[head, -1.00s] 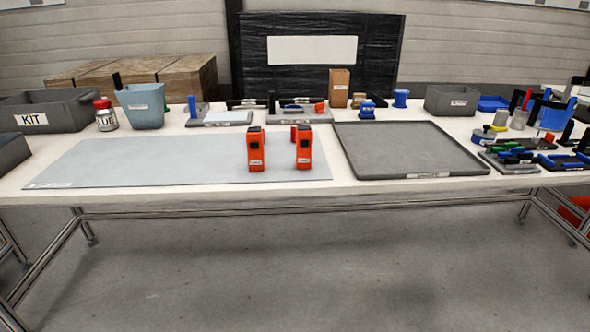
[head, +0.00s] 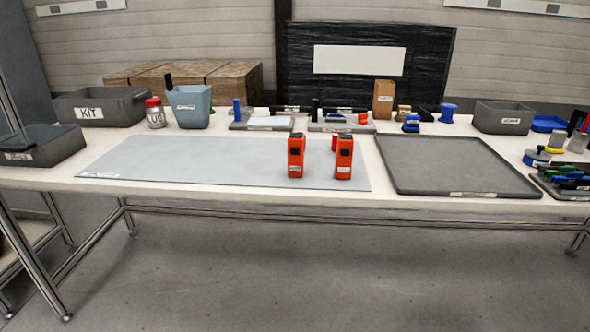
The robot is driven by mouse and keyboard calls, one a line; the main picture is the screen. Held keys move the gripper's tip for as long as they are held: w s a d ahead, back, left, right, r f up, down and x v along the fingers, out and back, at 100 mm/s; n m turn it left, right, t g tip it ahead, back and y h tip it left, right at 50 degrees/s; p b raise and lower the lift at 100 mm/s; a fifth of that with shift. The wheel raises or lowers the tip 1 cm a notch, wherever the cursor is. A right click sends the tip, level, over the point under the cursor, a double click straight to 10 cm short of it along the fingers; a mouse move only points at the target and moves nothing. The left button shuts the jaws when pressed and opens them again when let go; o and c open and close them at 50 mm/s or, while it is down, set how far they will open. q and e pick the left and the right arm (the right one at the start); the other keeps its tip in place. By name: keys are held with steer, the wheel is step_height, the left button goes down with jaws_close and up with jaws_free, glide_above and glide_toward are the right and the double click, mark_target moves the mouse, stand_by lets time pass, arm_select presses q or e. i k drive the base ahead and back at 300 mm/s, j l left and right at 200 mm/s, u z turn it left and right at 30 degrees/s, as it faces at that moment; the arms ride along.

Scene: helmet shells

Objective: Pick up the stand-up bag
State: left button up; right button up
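A brown upright pack with a small white label (head: 383,99) stands at the back of the table, right of the middle, in front of the black wrapped stack. It looks like the stand-up bag, but its label is too small to read. It stands upright, and nothing holds it. Neither of my grippers is in view.
The white table (head: 230,197) holds a grey-blue mat (head: 190,160) with two orange devices (head: 296,158) at its right end. A flat grey tray (head: 455,168) lies right of them. Grey bins (head: 100,107) stand at left, a blue-grey tub (head: 188,106) at back left, blue spools (head: 447,112) beside the bag.

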mark_target(190, 104)
steer(key=i, duration=1.2)
